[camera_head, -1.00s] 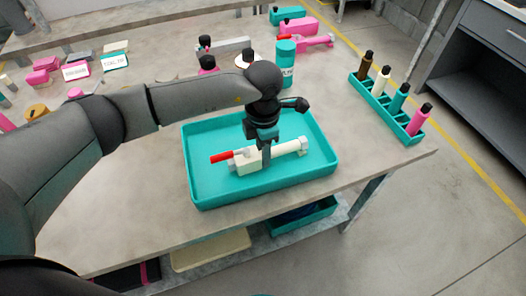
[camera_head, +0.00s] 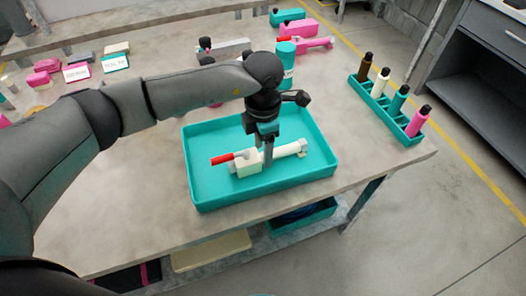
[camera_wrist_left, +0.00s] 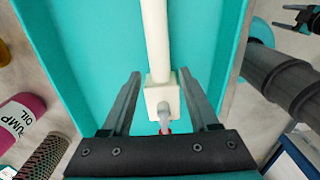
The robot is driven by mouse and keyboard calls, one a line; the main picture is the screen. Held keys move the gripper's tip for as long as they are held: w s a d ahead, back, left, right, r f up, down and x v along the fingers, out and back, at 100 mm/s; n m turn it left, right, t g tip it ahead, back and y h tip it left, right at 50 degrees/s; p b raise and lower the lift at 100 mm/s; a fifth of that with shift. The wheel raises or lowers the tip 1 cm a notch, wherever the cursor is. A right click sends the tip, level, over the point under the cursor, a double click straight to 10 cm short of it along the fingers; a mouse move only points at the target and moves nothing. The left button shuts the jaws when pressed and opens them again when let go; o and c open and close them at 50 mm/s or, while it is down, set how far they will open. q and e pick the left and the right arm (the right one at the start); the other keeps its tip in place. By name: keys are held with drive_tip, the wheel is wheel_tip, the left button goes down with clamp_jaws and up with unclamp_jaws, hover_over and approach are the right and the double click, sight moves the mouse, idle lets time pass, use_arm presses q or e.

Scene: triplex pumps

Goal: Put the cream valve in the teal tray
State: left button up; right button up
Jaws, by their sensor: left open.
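The cream valve (camera_head: 286,151) with a red handle (camera_head: 222,159) lies inside the teal tray (camera_head: 205,196) on the table. My left gripper (camera_head: 267,163) is over the valve's body, pointing down. In the left wrist view, the open fingers of the left gripper (camera_wrist_left: 160,98) stand on either side of the cream valve (camera_wrist_left: 160,96), with a gap on each side. The teal tray's floor (camera_wrist_left: 95,50) shows behind the valve. My right gripper does not show clearly in the head view.
A teal rack (camera_head: 385,112) with several bottles stands at the right. A teal bottle (camera_head: 287,57) and a pink valve (camera_head: 312,44) are behind the tray. Bare table lies in front of the tray.

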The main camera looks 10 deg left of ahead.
use_arm(q)
wheel_tip(320, 180, up, 10)
drive_tip(key=p, duration=0.1)
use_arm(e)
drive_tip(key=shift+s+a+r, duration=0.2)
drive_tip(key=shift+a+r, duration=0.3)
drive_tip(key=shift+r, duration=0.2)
use_arm(q)
drive_tip(key=shift+f, duration=0.1)
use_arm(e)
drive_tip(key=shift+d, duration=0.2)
use_arm(q)
drive_tip(key=shift+s, duration=0.1)
